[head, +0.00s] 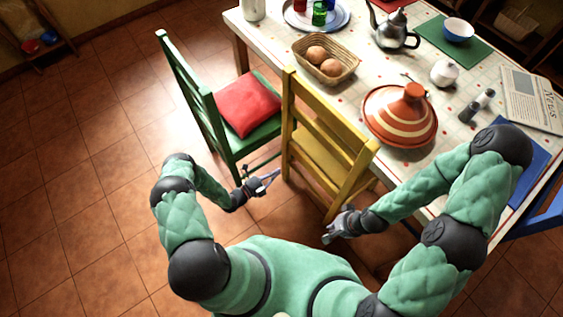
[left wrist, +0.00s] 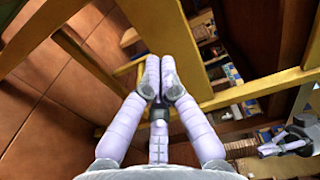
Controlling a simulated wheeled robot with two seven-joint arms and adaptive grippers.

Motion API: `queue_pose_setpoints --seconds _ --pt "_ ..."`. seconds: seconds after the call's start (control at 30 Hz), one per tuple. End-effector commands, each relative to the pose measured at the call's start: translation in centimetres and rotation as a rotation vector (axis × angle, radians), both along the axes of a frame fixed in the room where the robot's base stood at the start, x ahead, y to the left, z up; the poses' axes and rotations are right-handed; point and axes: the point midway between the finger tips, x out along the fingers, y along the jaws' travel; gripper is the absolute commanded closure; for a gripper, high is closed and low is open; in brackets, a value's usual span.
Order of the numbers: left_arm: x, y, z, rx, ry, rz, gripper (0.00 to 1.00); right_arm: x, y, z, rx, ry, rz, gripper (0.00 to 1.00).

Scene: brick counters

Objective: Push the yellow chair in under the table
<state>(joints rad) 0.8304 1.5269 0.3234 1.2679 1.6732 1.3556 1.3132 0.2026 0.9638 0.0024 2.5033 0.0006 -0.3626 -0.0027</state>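The yellow chair (head: 332,146) stands upright at the table's near long side. Its backrest faces me, and its seat shows through the back frame on the table side. The front of the seat is hidden. The table (head: 447,118) has a pale dotted cloth. My left gripper (head: 270,178) is low, just left of the chair back. In the left wrist view its fingers (left wrist: 160,72) are together with nothing visible between them, and a yellow slat (left wrist: 170,30) lies beyond the tips. My right gripper (head: 329,238) is near the chair's lower right back post; its finger opening is unclear.
A green chair (head: 187,92) with a red cushion (head: 247,106) stands close on the left. A blue chair (head: 540,220) is at the right. The tiled floor at left is clear.

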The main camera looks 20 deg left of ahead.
Motion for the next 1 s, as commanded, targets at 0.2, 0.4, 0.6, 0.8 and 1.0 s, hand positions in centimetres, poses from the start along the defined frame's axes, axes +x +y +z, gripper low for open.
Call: queue_pose_setpoints --seconds 0.2,0.4,0.6,0.8,1.0 --pt "-0.2 0.1 0.0 -0.001 0.001 -0.001 1.00 0.0 0.0 0.0 0.000 0.000 0.000 1.00" --pt "-0.3 -0.3 0.1 0.009 0.000 -0.017 1.00 0.0 0.0 0.1 0.000 0.000 0.000 1.00" --pt "-3.6 -6.0 2.1 0.211 -0.042 -0.321 1.00 0.0 0.0 1.2 0.000 0.000 0.000 1.00" --pt "-13.1 -11.5 5.2 0.605 -0.305 -0.910 1.00 0.0 0.0 2.9 0.000 0.000 0.000 1.00" --pt "-20.6 -10.2 8.3 0.967 -0.807 -1.453 1.00 0.0 0.0 4.5 0.000 0.000 0.000 1.00"
